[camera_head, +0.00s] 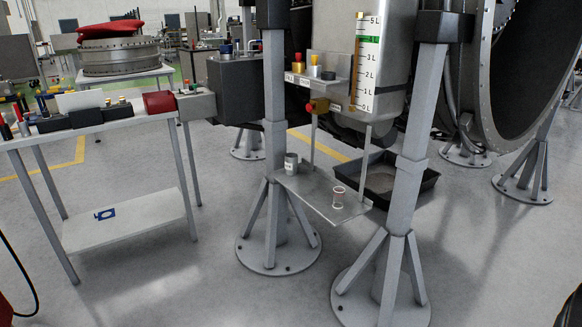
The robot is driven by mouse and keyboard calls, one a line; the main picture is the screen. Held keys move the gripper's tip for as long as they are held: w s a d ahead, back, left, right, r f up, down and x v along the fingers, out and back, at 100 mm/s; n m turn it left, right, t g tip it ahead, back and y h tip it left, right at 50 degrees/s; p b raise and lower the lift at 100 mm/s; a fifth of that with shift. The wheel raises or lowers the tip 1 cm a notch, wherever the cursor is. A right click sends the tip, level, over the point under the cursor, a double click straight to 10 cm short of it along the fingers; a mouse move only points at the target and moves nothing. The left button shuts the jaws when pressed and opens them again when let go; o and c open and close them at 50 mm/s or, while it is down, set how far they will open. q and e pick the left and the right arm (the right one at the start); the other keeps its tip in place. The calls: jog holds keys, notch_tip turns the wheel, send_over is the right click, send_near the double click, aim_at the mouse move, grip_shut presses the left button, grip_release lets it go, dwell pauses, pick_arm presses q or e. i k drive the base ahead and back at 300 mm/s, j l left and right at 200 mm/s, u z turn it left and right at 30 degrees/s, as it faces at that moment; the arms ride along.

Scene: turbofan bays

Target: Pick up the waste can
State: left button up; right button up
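A small grey can (291,164) with a pale label stands upright on the left part of a low metal shelf (312,193) under the tank. The label is too small to read. A small pale cup with reddish rims (338,198) stands upright on the same shelf, to the right and nearer. I cannot tell for certain which of the two is the waste can; the grey one looks more like a can. Neither of my grippers shows in the head view.
Grey stand legs (273,130) and (407,170) flank the shelf. A black drip tray (425,186) lies on the floor behind it. A tank with a litre scale (366,62) hangs above. A workbench (110,125) stands left. Floor between bench and stands is clear.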

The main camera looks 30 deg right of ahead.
aim_at(291, 159)
jog(key=i+l+z, duration=0.1)
jog(key=i, duration=0.35)
jog(key=i+l+z, duration=0.1)
jog(key=i+l, duration=0.15)
jog(key=i, duration=0.15)
jog(key=i+l+z, duration=0.1)
jog(key=i, duration=0.35)
